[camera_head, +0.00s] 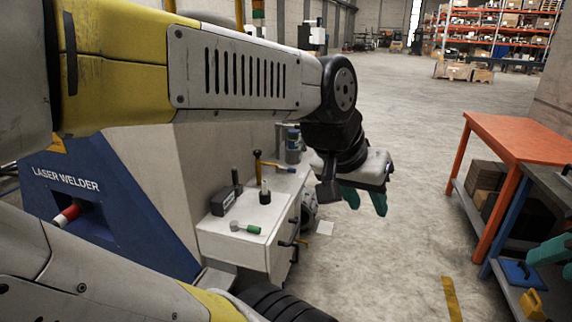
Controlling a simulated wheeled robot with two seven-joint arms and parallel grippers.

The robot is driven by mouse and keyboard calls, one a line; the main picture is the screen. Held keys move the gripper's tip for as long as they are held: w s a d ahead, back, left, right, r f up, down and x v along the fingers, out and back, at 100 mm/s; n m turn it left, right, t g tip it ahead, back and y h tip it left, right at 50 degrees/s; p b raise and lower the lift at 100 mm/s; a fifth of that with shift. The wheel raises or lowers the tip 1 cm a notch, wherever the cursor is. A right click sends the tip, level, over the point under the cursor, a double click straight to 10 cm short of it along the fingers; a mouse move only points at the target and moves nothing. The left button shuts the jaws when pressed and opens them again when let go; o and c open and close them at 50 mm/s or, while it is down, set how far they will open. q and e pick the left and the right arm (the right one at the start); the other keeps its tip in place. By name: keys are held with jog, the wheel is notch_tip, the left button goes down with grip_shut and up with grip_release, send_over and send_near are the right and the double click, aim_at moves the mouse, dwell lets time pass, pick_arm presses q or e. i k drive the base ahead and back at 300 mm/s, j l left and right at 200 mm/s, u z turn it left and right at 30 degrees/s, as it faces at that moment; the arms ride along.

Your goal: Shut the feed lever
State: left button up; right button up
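I cannot tell for sure which part is the feed lever. A dark box with an upright black lever (235,178) stands on the white cabinet (213,232). A red and white handle (68,214) sticks out of a recess in the blue laser welder (110,220) at the left. My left gripper (364,200) hangs right of the cabinet over the floor, its two teal fingers apart and nothing between them. Teal fingers at the right edge look like my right gripper (548,250); it is cut off, so its opening is unclear.
The cabinet top also carries a green-ended handle (245,228), a white and black upright piece (265,192) and a yellow and black hammer-like tool (258,167). Black handles (292,243) stick out of its front. An orange table (515,135) stands right.

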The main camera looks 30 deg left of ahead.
aim_at(288, 170)
jog(key=i+u, duration=0.3)
jog(key=u, duration=0.2)
jog(key=i+l+u, duration=0.15)
jog(key=i+u, duration=0.2)
jog(key=u, duration=0.15)
jog(key=i+l+u, duration=0.25)
jog(key=u, duration=0.2)
jog(key=i+l+u, duration=0.3)
jog(key=i, duration=0.15)
jog(key=i+l+u, duration=0.3)
jog(key=i, duration=0.1)
